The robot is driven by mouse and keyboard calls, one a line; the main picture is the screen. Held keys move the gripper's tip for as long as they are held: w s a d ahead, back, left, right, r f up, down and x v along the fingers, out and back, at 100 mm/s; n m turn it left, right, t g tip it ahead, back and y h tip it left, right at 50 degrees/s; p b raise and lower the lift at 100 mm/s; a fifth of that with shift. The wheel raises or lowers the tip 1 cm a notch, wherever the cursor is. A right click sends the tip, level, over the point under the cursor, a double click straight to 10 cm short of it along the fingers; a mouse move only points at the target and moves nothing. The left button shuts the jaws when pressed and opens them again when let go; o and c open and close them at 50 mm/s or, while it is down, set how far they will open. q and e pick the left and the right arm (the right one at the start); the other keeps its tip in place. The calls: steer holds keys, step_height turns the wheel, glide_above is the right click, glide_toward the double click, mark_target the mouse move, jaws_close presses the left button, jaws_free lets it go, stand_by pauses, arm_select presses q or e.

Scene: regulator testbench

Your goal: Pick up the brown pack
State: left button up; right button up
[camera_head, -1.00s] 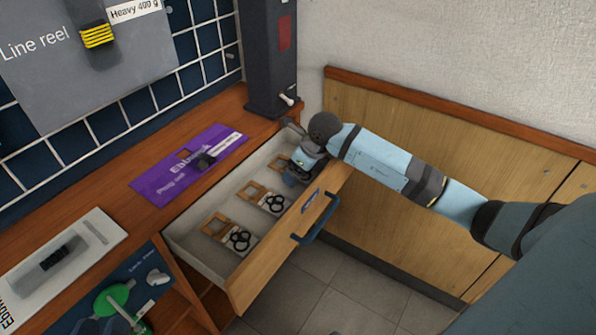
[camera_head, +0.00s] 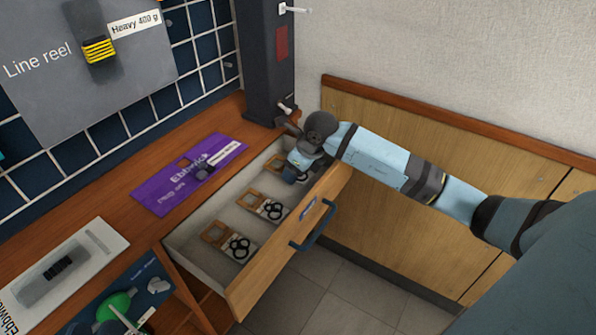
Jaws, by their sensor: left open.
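Brown packs, each a brown square frame beside a pale card with black rings, lie in a row in the open drawer (camera_head: 196,268). The near pack (camera_head: 215,232) and the middle pack (camera_head: 250,196) show plainly. A far pack (camera_head: 274,163) is partly hidden by my left gripper (camera_head: 297,174). This gripper is open, over the drawer's far end beside the far pack. Its fingers are small and partly hidden, and I cannot tell whether they touch the pack. My right gripper is not in view.
The drawer front with its dark blue handle (camera_head: 316,222) sticks out from the wooden bench. A purple pack (camera_head: 188,174) lies on the bench top. A dark column (camera_head: 265,60) stands behind the drawer. A wooden panel (camera_head: 400,150) lines the wall.

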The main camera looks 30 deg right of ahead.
mark_target(281, 172)
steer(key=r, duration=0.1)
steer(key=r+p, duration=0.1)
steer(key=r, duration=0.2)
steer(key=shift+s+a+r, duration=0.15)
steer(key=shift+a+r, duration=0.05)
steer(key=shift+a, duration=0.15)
arm_select(q)
step_height(281, 172, up, 4)
steer(key=r+t+p, duration=0.1)
steer(key=t+p, duration=0.1)
steer(key=shift+a+f+n+g+y+p, duration=0.1)
steer(key=shift+a+f+g+y+p, duration=0.2)
steer(key=shift+f, duration=0.45)
steer(key=shift+a+f+n+g+y+p, duration=0.1)
steer(key=shift+a+f+g+y+p, duration=0.2)
steer(key=shift+f, duration=0.4)
steer(key=shift+a+f+n+g+y+p, duration=0.1)
steer(key=shift+a+f+g+y+p, duration=0.1)
steer(key=shift+f+g+p, duration=0.4)
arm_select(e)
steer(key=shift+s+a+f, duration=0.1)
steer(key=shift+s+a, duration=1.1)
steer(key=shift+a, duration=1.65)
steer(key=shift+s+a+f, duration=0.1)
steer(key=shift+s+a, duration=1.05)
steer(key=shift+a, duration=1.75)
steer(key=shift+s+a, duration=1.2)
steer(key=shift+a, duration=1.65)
arm_select(q)
steer(key=shift+f, duration=0.15)
